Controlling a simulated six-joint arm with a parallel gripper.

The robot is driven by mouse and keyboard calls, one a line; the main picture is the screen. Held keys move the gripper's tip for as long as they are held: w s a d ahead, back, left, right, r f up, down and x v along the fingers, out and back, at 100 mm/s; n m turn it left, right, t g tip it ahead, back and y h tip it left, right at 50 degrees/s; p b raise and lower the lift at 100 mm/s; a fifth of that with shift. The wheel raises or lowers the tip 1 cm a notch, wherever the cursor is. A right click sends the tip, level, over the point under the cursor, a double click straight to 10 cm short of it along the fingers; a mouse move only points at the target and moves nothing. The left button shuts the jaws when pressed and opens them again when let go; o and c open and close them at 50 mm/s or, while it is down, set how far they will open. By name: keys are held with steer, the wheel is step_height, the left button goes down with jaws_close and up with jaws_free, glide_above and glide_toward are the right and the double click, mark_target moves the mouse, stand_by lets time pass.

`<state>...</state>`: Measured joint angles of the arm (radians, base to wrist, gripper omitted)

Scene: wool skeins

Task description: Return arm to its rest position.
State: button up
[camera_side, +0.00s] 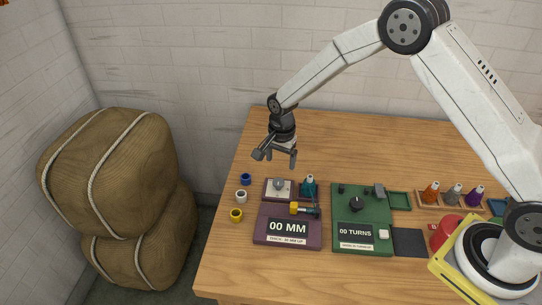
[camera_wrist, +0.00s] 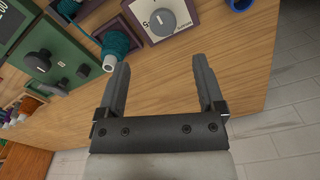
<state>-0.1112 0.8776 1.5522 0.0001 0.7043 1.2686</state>
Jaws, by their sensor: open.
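My gripper (camera_side: 275,155) hangs above the back left part of the wooden table (camera_side: 340,145), clear of the things below it. In the wrist view my gripper (camera_wrist: 162,85) has its two fingers apart with nothing between them, over bare table. My arm reaches from its base at the front right, up over the table and down to the gripper. A teal wool skein (camera_wrist: 115,45) on a pale core lies beyond the left finger in the wrist view; it also shows in the side view (camera_side: 309,186).
A purple panel (camera_side: 265,232) reads "00 MM" and a green panel (camera_side: 345,215) reads "00 TURNS". Blue (camera_side: 245,179), white (camera_side: 241,195) and yellow (camera_side: 236,215) rings lie at the left edge. Orange (camera_side: 431,192), grey and purple skeins stand at right, near a red object (camera_side: 445,232).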

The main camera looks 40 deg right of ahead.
steer(key=s+d+r+n+t, duration=0.1)
steer(key=s+d+r+n, duration=0.1)
steer(key=s, duration=0.5)
steer(key=s+d+r+n, duration=0.1)
steer(key=s+r+n, duration=0.4)
steer(key=s, duration=0.3)
steer(key=s+d+r+n+t, duration=0.1)
steer(key=s+d+r+n, duration=0.1)
steer(key=s+r+n, duration=0.2)
steer(key=s+n, duration=0.2)
steer(key=s, duration=0.1)
steer(key=shift+s+d+t, duration=0.25)
steer(key=shift+d+t, duration=0.05)
steer(key=shift+d, duration=0.05)
